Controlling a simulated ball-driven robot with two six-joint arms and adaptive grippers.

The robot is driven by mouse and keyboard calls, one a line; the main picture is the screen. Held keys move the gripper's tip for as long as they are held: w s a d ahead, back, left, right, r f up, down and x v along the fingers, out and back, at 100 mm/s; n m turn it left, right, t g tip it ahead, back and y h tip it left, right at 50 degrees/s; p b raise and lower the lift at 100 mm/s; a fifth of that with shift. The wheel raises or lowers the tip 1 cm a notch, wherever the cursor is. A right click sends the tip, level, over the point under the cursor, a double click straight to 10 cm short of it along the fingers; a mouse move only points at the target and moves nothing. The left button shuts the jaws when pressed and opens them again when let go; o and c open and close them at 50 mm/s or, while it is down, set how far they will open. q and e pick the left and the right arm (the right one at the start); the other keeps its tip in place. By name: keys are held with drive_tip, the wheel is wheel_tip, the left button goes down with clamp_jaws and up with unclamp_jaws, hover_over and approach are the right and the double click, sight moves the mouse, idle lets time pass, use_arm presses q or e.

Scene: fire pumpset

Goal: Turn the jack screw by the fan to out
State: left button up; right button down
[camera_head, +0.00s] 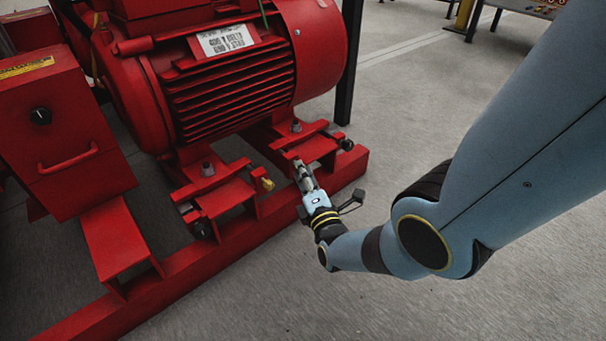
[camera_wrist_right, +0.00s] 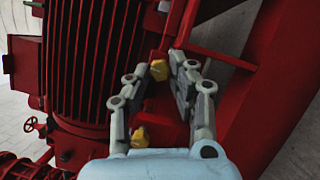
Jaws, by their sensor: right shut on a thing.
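The red motor (camera_head: 225,75) stands on a red base frame (camera_head: 240,228). My right gripper (camera_head: 298,165) reaches the motor foot nearer the right end of the motor. In the right wrist view, the right gripper (camera_wrist_right: 160,66) has its fingertips closed around a yellow piece (camera_wrist_right: 159,71), which appears to be the head of the jack screw by the fan. The fingers hide this piece in the head view. A second yellow jack screw (camera_head: 267,184) sits by the nearer foot, untouched; it also shows in the wrist view (camera_wrist_right: 139,136). My left gripper is not in view.
A red box with a dark knob (camera_head: 41,116) and a handle stands at the left. A dark post (camera_head: 349,60) rises behind the motor. The grey floor (camera_head: 390,305) in front of the base frame is clear.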

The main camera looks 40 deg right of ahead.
drive_tip(key=shift+a+f, duration=0.1)
idle(0.3)
drive_tip(key=c, duration=1.2)
unclamp_jaws()
drive_tip(key=v, duration=1.2)
